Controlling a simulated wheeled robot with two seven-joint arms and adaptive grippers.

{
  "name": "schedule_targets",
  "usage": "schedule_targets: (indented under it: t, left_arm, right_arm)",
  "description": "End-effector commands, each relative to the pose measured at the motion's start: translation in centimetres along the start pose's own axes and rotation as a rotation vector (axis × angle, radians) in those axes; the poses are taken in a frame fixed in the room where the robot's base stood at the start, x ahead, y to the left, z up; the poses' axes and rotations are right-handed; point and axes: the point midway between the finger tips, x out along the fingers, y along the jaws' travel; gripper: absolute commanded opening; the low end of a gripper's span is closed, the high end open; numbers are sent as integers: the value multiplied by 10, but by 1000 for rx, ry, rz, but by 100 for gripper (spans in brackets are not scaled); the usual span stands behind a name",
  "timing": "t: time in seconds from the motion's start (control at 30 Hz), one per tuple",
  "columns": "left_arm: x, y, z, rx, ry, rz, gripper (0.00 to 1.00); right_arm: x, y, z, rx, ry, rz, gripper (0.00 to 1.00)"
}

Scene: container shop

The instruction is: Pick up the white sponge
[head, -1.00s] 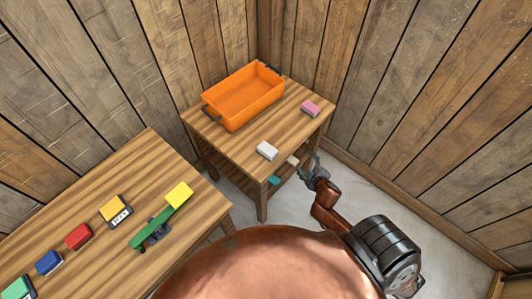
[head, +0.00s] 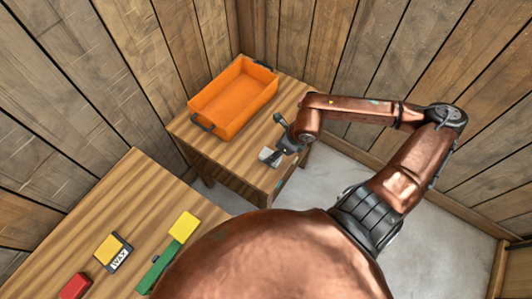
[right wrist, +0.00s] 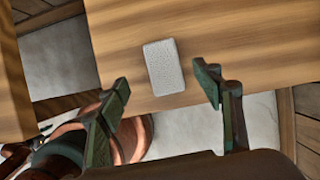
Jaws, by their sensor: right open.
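The white sponge (head: 265,154) lies flat on the small wooden table (head: 230,160), near its front edge. In the head view my right gripper (head: 279,146) is over that table at the sponge and partly covers it. In the right wrist view the sponge (right wrist: 164,67) lies whole on the wood, just beyond and between the two spread fingertips of the right gripper (right wrist: 163,80). The right gripper is open and empty, with no finger seen touching the sponge. My left gripper is not in view.
An orange crate (head: 247,77) with dark handles stands at the back of the small table. Another wooden table (head: 75,217) at left holds a yellow-and-black box (head: 113,252), a red block (head: 75,286) and a green bar (head: 160,267) with a yellow block (head: 184,226). Plank walls stand close behind.

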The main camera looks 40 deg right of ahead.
Motion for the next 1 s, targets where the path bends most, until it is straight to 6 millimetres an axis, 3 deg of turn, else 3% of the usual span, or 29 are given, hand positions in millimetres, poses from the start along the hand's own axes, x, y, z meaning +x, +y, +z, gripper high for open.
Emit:
schedule_targets:
  t: [0.1, 0.23, 0.37, 0.6, 0.87, 1.0]
  left_arm:
    - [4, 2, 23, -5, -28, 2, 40]
    - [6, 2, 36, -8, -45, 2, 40]
    - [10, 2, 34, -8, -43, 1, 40]
    - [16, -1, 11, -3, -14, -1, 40]
    - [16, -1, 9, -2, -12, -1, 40]
    - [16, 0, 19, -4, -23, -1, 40]
  right_arm:
    - [13, -3, -5, 6, 4, -7, 60]
    - [26, -4, -7, 11, 4, -7, 60]
    - [44, -5, -8, 14, 4, -5, 60]
    - [71, -5, -7, 10, 4, -5, 60]
    - [73, -4, -6, 7, 4, -5, 60]
    - [73, -4, -6, 7, 4, -4, 50]
